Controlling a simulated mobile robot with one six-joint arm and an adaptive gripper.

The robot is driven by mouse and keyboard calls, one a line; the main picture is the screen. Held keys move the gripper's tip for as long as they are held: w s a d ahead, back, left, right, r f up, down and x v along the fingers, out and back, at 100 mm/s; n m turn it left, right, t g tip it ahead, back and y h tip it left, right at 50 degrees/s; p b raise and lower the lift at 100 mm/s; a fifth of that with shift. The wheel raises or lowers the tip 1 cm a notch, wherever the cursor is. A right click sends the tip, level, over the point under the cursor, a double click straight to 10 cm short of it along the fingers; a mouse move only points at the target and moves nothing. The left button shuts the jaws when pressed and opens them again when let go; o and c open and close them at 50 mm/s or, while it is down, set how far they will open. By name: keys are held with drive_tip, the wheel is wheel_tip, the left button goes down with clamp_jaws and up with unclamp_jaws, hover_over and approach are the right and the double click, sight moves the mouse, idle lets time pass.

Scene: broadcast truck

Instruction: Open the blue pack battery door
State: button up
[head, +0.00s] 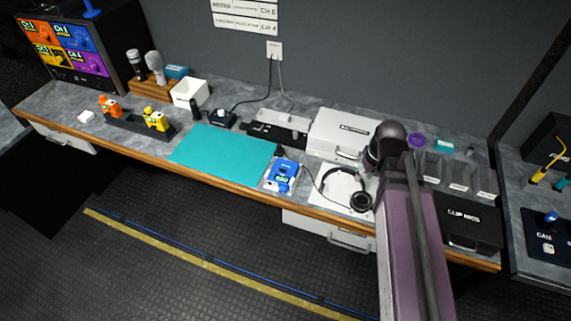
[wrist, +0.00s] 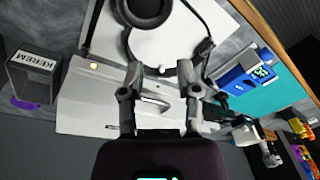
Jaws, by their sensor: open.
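The blue pack (head: 283,176) sits on a light base at the front edge of the bench, just right of the teal mat. It also shows at the right in the wrist view (wrist: 245,77), with a small lit display. I cannot make out its battery door in either view. My gripper (wrist: 162,70) is open and empty. In the wrist view it hangs over the white case and the headphones, to the left of the blue pack and apart from it. In the head view my arm hides the gripper's fingers.
Headphones (head: 359,199) lie on a white sheet right of the blue pack. A white case (head: 343,135) stands behind. The teal mat (head: 222,154) is bare. Orange and yellow packs (head: 155,119) stand at left. A black cable runs between pack and headphones.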

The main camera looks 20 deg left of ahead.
drive_tip(key=a+r+n+y+p, duration=0.1)
drive_tip(key=a+n, duration=0.4)
drive_tip(key=a, duration=0.5)
drive_tip(key=w+a+r+n+y+p, duration=0.1)
drive_tip(key=a+r+n, duration=0.3)
drive_tip(key=a, duration=0.6)
drive_tip(key=shift+w+r+n+y+p, duration=0.25)
drive_tip(key=shift+n+y+p, duration=0.25)
drive_tip(key=shift+n+p, duration=0.35)
drive_tip(key=shift+f, duration=0.1)
drive_tip(key=b, duration=0.5)
approach(283, 169)
drive_tip(key=b+x, duration=0.8)
drive_tip(key=shift+a+f, duration=0.1)
drive_tip(key=shift+f, duration=0.3)
clamp_jaws()
